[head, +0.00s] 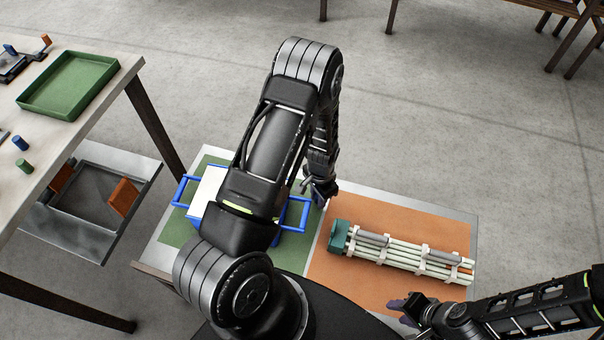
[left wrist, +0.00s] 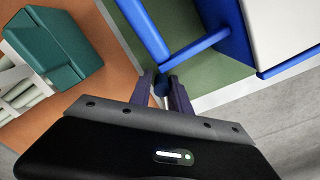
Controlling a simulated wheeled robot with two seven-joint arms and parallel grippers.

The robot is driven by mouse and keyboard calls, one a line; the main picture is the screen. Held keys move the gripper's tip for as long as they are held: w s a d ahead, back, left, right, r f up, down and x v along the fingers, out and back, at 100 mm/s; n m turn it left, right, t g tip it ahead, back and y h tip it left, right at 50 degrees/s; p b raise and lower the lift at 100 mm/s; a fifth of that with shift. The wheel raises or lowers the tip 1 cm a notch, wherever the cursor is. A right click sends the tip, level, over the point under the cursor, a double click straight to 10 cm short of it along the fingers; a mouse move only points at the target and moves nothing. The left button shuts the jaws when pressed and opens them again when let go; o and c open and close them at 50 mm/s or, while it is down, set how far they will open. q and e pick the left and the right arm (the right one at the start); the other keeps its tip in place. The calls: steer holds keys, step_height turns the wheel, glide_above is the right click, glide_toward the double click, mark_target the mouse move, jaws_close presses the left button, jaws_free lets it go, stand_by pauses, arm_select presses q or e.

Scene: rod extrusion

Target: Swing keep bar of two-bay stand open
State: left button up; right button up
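A blue frame with a white top (head: 205,190) and blue side handles (head: 295,214) sits on a green mat; my left arm hides its middle. It also shows in the left wrist view (left wrist: 235,25). I cannot tell whether this is the two-bay stand, and no keep bar is clearly seen. My left gripper (head: 322,192) is at the right handle's outer edge. In the left wrist view its dark fingers (left wrist: 163,90) have a small dark blue piece between them; I cannot tell if they grip it. My right gripper (head: 408,306) is low, near the orange mat's front edge, its opening unclear.
Pale rods in a rack (head: 405,258) with a dark green end block (head: 339,236) lie on the orange mat (head: 430,222). A table at left carries a green tray (head: 68,84), small pegs (head: 20,143) and a partly cut-off dark fixture (head: 18,66). A tray (head: 95,200) stands below.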

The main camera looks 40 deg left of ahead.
arm_select(q)
steer(key=shift+d, duration=0.15)
steer(key=shift+w+d, duration=0.1)
steer(key=shift+d, duration=0.55)
arm_select(e)
steer(key=shift+f, duration=0.1)
arm_select(q)
steer(key=shift+o, duration=0.2)
steer(key=shift+d, duration=0.1)
steer(key=o, duration=0.3)
steer(key=shift+o, duration=0.2)
steer(key=shift+r, duration=0.15)
